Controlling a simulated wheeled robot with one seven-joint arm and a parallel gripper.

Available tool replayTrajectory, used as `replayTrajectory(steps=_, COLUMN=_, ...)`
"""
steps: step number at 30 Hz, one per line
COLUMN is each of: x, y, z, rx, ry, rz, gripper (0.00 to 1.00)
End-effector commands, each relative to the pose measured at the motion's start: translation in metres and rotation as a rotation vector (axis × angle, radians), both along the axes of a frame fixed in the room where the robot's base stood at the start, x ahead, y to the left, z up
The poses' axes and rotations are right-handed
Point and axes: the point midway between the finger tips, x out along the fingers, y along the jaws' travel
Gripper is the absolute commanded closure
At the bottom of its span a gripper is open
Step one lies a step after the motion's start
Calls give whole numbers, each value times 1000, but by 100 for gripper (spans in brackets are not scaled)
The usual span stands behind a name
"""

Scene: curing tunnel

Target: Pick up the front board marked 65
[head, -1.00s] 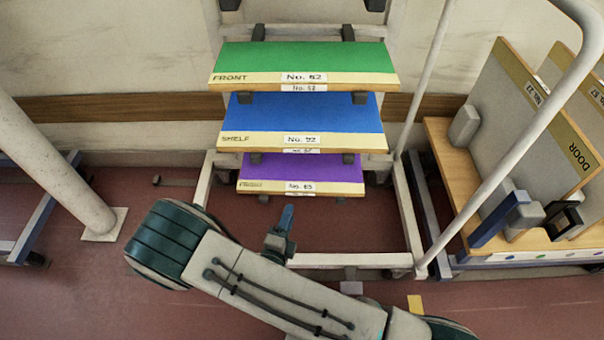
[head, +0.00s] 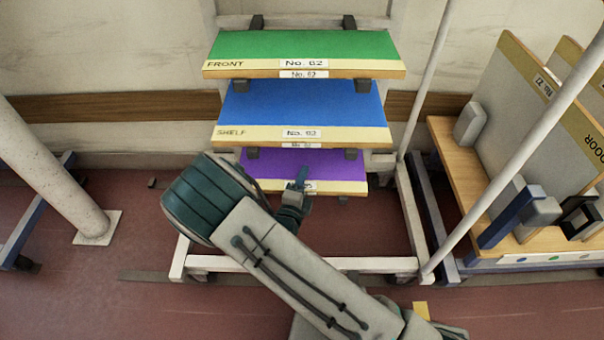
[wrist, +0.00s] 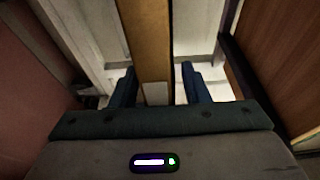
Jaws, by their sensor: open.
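The purple front board (head: 335,168) lies on the lowest tier of the rack, below a blue and a green board. Its front edge has a pale strip with a white label, now partly hidden by my gripper (head: 301,180). My gripper is at the middle of that front edge. In the wrist view, my gripper (wrist: 161,85) is open, with one dark blue finger on each side of a board's wooden edge (wrist: 146,42). Gaps show between the board and both fingers.
The blue shelf board (head: 305,106) marked 92 and the green front board (head: 300,46) marked 62 sit above on the white rack (head: 408,215). A wooden stand (head: 450,165) with door panels is at right. A pale post (head: 50,170) stands at left.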

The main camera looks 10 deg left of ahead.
Motion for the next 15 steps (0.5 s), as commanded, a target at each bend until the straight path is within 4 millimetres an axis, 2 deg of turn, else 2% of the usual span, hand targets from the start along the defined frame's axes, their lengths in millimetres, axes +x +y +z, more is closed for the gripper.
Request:
replayTrajectory(steps=8, x=5, y=0, z=1, rx=-1, ry=0, rz=1, gripper=58)
replayTrajectory(steps=9, x=5, y=0, z=1, rx=-1, ry=0, rz=1, gripper=64)
replayTrajectory(steps=13, x=5, y=0, z=1, rx=-1, ry=0, rz=1, gripper=100)
replayTrajectory(steps=15, x=5, y=0, z=1, rx=-1, ry=0, rz=1, gripper=100)
